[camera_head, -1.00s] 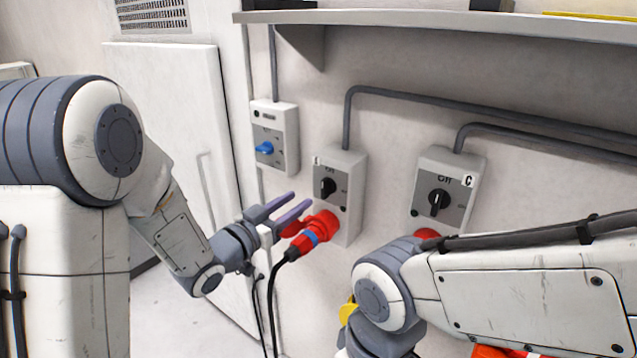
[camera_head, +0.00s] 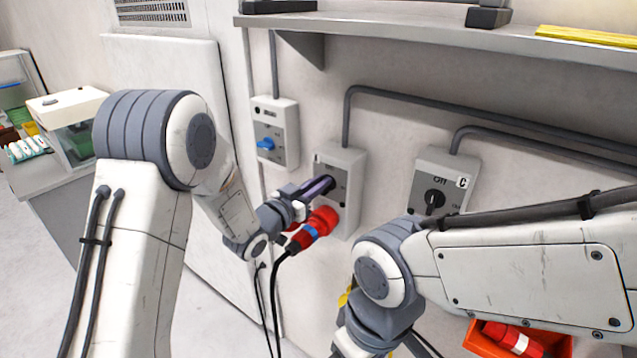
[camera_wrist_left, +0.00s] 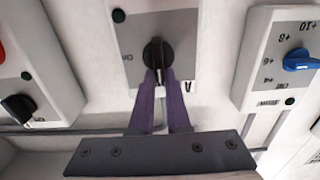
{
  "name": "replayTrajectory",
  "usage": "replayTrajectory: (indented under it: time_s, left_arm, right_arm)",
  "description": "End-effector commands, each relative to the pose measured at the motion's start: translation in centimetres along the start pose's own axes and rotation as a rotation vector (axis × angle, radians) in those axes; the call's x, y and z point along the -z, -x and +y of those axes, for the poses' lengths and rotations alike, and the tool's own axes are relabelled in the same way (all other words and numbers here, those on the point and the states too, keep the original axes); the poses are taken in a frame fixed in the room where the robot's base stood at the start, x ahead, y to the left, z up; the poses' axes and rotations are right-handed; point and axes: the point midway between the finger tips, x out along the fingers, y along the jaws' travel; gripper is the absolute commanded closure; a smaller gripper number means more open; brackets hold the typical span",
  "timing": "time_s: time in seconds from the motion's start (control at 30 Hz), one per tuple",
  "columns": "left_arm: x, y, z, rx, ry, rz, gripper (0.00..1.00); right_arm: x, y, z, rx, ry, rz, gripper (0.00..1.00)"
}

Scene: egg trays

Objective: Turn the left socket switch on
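The left socket box (camera_head: 352,160) is grey and sits on the wall, with a red plug (camera_head: 318,225) with a blue ring in its lower part. Its black rotary switch shows in the left wrist view (camera_wrist_left: 157,52), but my fingers hide it in the head view. My left gripper (camera_head: 328,184) is at this switch. Its purple fingers are close together, with the tips on both sides of the knob (camera_wrist_left: 161,78), and appear shut on it. My right arm crosses the lower right; its fingers are out of view.
A second socket box (camera_head: 458,165) with a black switch at OFF is to the right. A smaller box with a blue knob (camera_head: 266,144) is to the left. A shelf (camera_head: 400,26) runs above. An orange bin (camera_head: 560,345) is at lower right.

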Motion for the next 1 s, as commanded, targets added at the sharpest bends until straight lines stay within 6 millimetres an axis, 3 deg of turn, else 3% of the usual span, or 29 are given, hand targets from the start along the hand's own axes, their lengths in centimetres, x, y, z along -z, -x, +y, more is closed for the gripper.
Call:
replayTrajectory:
  time_s: [0.27,0.47,1.0]
  left_arm:
    - [-0.1,0.0,0.0,0.000,-0.006,0.000,1.00]
    - [-0.3,0.1,0.1,0.000,-0.060,0.002,1.00]
    - [-1.0,0.1,1.0,0.001,-0.503,0.006,1.00]
  right_arm:
    - [0.0,-0.2,0.0,0.000,0.000,0.000,0.05]
    - [-0.1,-1.6,0.1,0.000,-0.002,0.000,0.05]
    - [-0.6,-11.0,0.8,0.000,-0.005,0.000,0.05]
